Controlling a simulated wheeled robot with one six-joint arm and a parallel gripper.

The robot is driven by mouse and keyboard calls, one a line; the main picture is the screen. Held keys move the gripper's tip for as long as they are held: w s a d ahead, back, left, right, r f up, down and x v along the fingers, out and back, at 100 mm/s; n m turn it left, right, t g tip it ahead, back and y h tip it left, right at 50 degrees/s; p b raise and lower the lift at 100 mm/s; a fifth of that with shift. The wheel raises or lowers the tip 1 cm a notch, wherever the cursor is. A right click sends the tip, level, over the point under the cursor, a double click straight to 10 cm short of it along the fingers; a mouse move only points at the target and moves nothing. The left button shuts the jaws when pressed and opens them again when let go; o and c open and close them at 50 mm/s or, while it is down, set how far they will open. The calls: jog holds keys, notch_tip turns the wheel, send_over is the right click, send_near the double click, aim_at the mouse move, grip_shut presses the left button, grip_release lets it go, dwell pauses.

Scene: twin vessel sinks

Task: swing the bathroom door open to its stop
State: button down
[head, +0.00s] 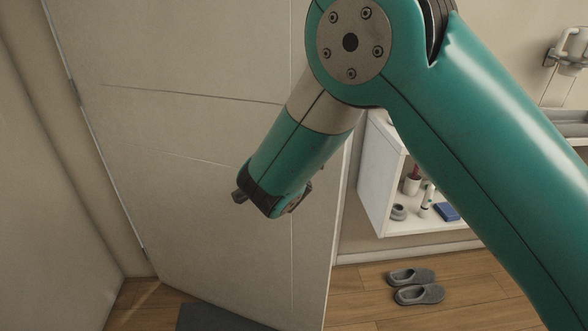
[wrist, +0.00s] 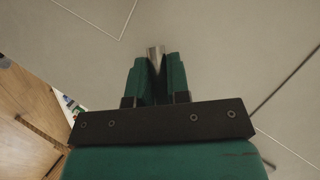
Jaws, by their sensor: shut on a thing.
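The bathroom door (head: 200,130) is a pale panel with thin grooves that fills the left and middle of the head view. Its hinge side is at the left, and its free edge is right of my wrist, with room visible past it. The door face also fills much of the wrist view (wrist: 220,60). My gripper (wrist: 156,70) is shut on a small metallic piece, apparently the door handle (wrist: 155,53), whose tip shows between the fingers. In the head view my wrist hangs in front of the door, and the fingers and handle are mostly hidden.
Past the free edge, a white open shelf unit (head: 376,180) holds small items. Grey slippers (head: 418,293) lie on the wood floor (head: 365,305). A dark mat (head: 215,319) lies at the door's foot. A wall (head: 40,200) stands close at the left.

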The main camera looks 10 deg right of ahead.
jog(key=shift+d+r, duration=0.2)
jog(key=shift+r, duration=0.05)
jog(key=c, duration=1.1)
grip_release()
jog(key=shift+d, duration=0.1)
jog(key=shift+f, duration=0.1)
jog(key=shift+s, duration=0.15)
jog(key=b+v, duration=0.3)
jog(key=v, duration=1.4)
jog(key=shift+a+b, duration=0.2)
jog(key=shift+b, duration=0.2)
